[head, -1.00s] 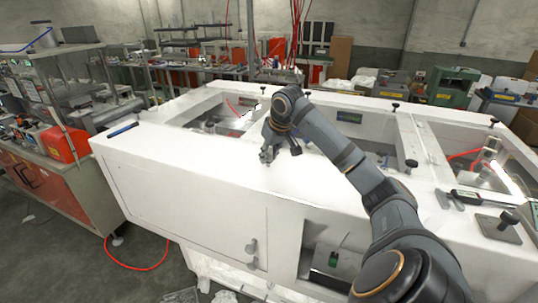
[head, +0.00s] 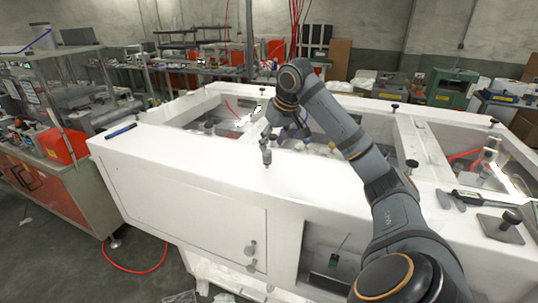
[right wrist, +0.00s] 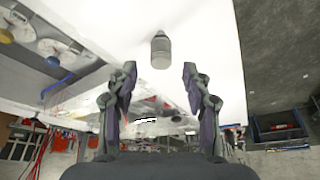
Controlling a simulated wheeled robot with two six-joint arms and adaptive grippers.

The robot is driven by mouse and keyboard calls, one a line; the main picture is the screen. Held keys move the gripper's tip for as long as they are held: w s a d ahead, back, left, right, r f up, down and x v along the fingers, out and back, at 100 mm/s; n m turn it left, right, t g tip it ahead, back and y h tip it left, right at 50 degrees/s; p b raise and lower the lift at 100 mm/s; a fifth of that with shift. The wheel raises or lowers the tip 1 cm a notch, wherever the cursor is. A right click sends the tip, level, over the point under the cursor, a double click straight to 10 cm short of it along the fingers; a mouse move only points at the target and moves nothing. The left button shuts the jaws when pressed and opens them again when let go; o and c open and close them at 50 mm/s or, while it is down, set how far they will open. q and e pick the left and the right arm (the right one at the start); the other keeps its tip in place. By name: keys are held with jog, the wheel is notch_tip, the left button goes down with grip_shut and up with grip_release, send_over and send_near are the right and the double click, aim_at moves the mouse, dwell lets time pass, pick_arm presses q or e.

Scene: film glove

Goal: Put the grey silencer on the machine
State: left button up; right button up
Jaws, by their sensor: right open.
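The grey silencer (head: 266,153) stands upright on the white top of the machine (head: 190,150), near its front edge in the head view. In the right wrist view the silencer (right wrist: 160,50) is a small grey cylinder with a narrow tip, just beyond the fingertips and centred between them. My right gripper (right wrist: 159,72) is open, with one finger on each side and nothing held. In the head view my right gripper (head: 287,130) is just behind and right of the silencer, partly hidden by its own wrist. My left gripper is not in view.
The machine top has recessed openings behind the gripper and black knobs (head: 411,165). A caliper (head: 470,196) and a dark plate with a knob (head: 500,226) lie at the right. A dark blue tool (head: 121,131) lies at the left. The white front strip is otherwise clear.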

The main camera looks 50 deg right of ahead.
jog(key=p+v, duration=0.1)
jog(key=v, duration=0.4)
jog(key=shift+r, duration=0.15)
jog(key=shift+a, duration=0.1)
